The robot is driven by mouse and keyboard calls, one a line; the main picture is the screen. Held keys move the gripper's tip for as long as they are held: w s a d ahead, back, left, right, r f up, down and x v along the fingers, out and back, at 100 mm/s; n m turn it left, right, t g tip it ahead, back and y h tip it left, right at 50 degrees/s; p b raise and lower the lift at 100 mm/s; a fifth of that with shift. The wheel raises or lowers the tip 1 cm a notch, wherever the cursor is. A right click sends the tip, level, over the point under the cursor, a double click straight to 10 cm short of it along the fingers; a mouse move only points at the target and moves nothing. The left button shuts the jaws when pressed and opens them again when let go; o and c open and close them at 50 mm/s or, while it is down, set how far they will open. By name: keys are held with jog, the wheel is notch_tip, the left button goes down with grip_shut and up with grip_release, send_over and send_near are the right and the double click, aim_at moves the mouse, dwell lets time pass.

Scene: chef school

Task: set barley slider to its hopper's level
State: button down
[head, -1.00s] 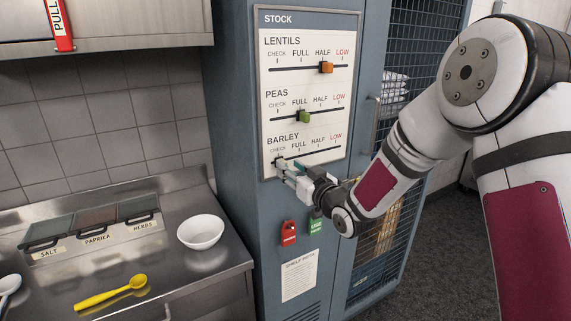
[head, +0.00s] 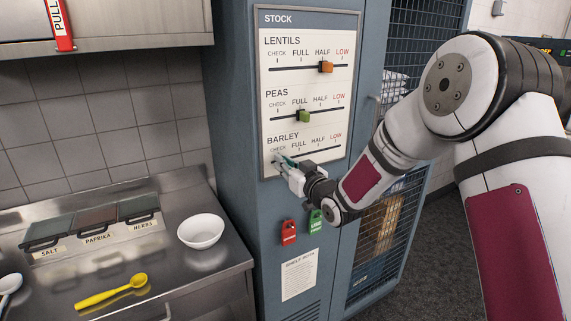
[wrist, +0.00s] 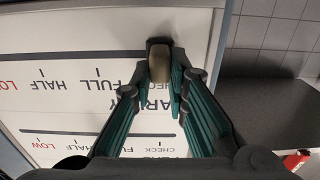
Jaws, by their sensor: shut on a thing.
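The stock panel (head: 349,90) is on the blue cabinet. Its barley row (head: 322,149) is lowest, with marks CHECK, FULL, HALF and LOW from left to right. My gripper (head: 281,160) reaches this row's left end, by CHECK, from the lower right. In the wrist view, where the lettering is upside down, my gripper (wrist: 160,80) is shut on the tan barley slider knob (wrist: 159,62) beside the CHECK mark. The knob is mostly hidden in the head view. The barley hopper cannot be made out.
The orange lentils knob (head: 326,67) is near HALF and the green peas knob (head: 305,116) is near FULL. A steel counter with a white bowl (head: 201,231) and yellow spoon (head: 112,291) stands left.

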jog(key=w+d+b, duration=0.2)
jog(key=w+d, duration=0.1)
jog(key=d, duration=0.2)
jog(key=w+d+b, duration=0.3)
jog(key=w+d, duration=0.1)
jog(key=d, duration=0.2)
jog(key=w+d+b, duration=0.2)
jog(key=w+d, duration=0.2)
jog(key=d, duration=0.1)
jog(key=shift+w+d, duration=0.15)
jog(key=shift+d, duration=0.15)
jog(key=shift+w+d+r+b, duration=0.1)
jog(key=shift+w+d+b, duration=0.25)
jog(key=shift+d, duration=0.25)
jog(key=c, duration=1.6)
grip_release()
jog(key=shift+d, duration=0.1)
jog(key=shift+o, duration=0.2)
jog(key=v, duration=1.2)
